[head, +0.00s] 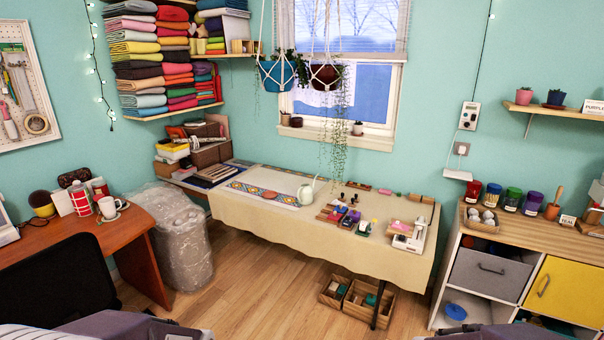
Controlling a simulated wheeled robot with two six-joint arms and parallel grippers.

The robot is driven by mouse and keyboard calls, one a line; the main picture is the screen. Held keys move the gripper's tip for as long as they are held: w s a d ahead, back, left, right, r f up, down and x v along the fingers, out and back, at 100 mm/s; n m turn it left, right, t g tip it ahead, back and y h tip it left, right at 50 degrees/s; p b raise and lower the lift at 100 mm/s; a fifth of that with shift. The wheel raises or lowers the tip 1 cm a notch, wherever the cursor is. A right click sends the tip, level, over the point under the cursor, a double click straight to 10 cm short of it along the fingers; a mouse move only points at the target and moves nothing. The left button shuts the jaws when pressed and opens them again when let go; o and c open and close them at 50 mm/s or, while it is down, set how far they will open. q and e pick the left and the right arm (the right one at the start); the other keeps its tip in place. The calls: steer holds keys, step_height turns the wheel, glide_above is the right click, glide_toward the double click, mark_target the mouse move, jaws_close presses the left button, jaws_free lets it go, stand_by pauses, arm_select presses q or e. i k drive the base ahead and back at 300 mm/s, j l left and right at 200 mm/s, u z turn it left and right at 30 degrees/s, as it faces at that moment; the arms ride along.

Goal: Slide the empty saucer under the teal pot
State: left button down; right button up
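A teal pot (277,75) hangs in a white cord hanger in front of the window, with a plant in it. I cannot pick out an empty saucer for certain. A round blue item (455,312) sits low in the open part of the right cabinet; I cannot tell what it is. Grey parts of my arms show at the bottom edge, but neither gripper is in view.
A cloth-covered table (300,222) holds a pale watering can (307,191) and several small items. A desk (90,225) and black chair (62,285) stand left. Some wooden floor is clear.

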mark_target(271, 194)
steer(key=i, duration=3.25)
steer(key=i+u, duration=0.15)
